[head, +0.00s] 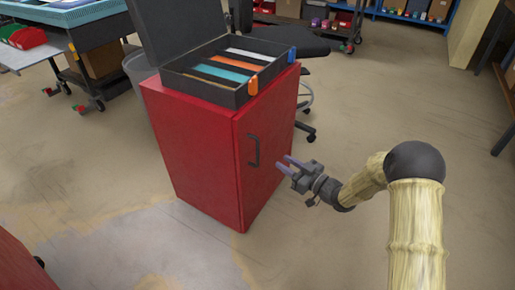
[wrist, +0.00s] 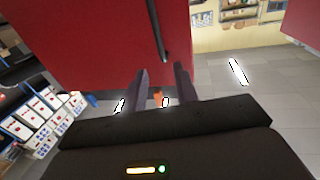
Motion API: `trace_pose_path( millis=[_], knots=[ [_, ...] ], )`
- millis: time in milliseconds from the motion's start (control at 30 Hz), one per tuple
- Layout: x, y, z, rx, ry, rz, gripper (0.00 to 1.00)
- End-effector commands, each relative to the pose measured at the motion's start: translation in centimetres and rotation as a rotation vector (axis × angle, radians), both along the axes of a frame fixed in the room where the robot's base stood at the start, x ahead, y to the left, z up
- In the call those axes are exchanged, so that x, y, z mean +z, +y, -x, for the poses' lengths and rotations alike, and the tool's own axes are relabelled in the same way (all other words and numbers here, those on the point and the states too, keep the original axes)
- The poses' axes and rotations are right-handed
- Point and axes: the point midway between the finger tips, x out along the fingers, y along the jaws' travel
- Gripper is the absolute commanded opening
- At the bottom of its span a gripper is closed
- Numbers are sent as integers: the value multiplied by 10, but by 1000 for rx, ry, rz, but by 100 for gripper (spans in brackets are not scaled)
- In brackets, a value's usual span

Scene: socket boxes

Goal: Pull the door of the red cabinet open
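The red cabinet (head: 195,150) stands in the middle of the head view, with its door (head: 268,140) facing right and shut. A dark vertical bar handle (head: 253,151) is on the door near its left edge. My gripper (head: 285,163) is just right of the handle with its two fingers apart, pointing at the door. In the wrist view the red door (wrist: 90,40) fills the upper left. The handle (wrist: 156,30) ends just beyond the open, empty fingertips (wrist: 161,70). It does not appear to be between them.
An open black case (head: 195,85) with coloured trays sits on the cabinet top. An office chair (head: 285,40) and a grey bin (head: 138,68) stand behind it. A workbench (head: 85,45) is at the back left. The floor (head: 330,125) right of the door is clear.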

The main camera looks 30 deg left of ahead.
Motion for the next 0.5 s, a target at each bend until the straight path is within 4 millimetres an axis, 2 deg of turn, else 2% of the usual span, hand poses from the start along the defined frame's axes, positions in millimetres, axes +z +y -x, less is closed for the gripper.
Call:
trace_pose_path(
  millis=[100, 500],
  knots=[
    [-2, 22, -3, 3, -2, -2, 29],
    [-3, 91, -17, 2, -2, -1, 29]
  ],
)
